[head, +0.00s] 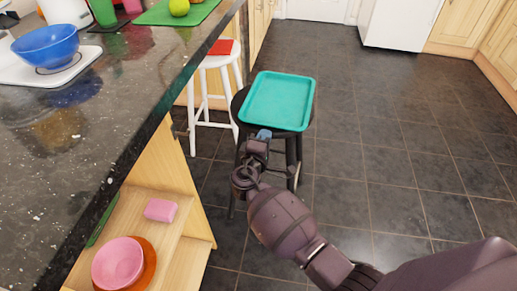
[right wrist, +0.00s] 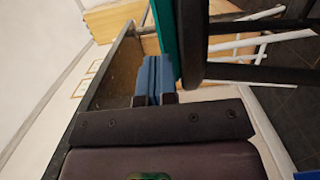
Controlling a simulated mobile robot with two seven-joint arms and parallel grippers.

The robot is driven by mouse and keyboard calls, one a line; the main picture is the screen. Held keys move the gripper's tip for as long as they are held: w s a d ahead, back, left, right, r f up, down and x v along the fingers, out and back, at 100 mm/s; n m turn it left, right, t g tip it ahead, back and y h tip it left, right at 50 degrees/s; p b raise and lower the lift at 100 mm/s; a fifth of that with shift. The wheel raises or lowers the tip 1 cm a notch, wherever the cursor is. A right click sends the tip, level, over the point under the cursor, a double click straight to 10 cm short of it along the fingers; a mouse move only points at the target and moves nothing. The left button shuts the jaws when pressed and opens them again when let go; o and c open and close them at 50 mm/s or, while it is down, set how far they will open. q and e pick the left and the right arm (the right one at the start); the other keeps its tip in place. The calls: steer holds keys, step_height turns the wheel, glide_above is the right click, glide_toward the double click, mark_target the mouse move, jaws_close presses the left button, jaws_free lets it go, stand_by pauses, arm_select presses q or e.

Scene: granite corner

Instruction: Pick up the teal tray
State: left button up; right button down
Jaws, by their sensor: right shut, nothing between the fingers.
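The teal tray (head: 278,101) lies flat on a dark round stool (head: 238,105) in the head view. In the right wrist view the tray (right wrist: 164,28) shows edge-on as a teal strip beside the dark stool seat (right wrist: 191,40). My right gripper (head: 263,134) is at the tray's near edge, toward its left corner. Its blue fingers (right wrist: 153,76) are shut together with nothing between them, close beside the tray. I cannot tell whether they touch it. My left gripper is not in view.
A dark granite counter (head: 120,92) runs along the left, holding a blue bowl (head: 46,46) and a green board (head: 176,12). A white stool (head: 219,62) with a red item stands behind. Below, a shelf holds a pink bowl (head: 118,263). The tiled floor (head: 400,140) at right is clear.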

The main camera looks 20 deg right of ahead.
mark_target(291, 130)
steer(key=shift+d, duration=1.9)
steer(key=d, duration=0.5)
steer(key=shift+w+d+f, duration=0.1)
steer(key=shift+w+d, duration=0.1)
steer(key=shift+a, duration=0.15)
